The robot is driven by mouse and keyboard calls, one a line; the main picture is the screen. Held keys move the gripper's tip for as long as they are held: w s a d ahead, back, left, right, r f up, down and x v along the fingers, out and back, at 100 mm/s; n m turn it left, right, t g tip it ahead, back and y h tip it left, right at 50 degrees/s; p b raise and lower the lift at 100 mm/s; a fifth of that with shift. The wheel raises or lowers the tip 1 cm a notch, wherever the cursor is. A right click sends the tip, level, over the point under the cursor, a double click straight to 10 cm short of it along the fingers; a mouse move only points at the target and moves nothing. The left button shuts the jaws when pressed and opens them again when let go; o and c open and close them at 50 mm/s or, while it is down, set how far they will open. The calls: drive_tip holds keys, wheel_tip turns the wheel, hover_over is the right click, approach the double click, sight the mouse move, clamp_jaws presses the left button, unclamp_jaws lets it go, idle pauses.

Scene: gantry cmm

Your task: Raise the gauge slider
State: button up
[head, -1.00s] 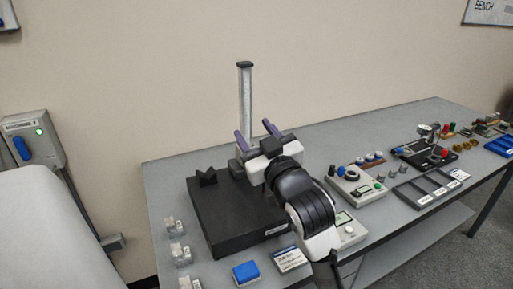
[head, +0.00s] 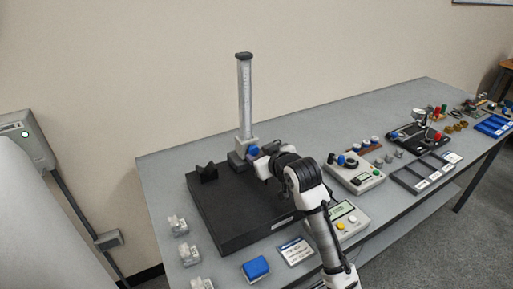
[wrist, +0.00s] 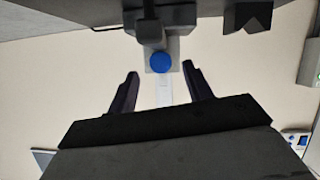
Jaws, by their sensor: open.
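The gauge slider (head: 241,153) is a grey block low on the tall upright column (head: 244,95), which stands on a black base plate (head: 225,215). A round blue knob (head: 253,150) on the slider shows just past my wrist. In the wrist view the blue knob (wrist: 160,62) lies between the tips of my gripper (wrist: 160,70), with a gap on both sides. My gripper is open and empty. In the head view my own arm hides its fingers. How far the fingertips reach past the knob is not clear.
A black V-block (head: 205,172) sits on the plate, left of the column. A display box (head: 347,222), a label card (head: 296,250) and a blue block (head: 256,268) stand at the front. A control box (head: 357,175) is to the right. The air above the slider is clear.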

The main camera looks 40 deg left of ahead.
sight(255, 151)
drive_tip(key=shift+p+x, duration=0.35)
drive_tip(key=shift+x, duration=1.45)
clamp_jaws()
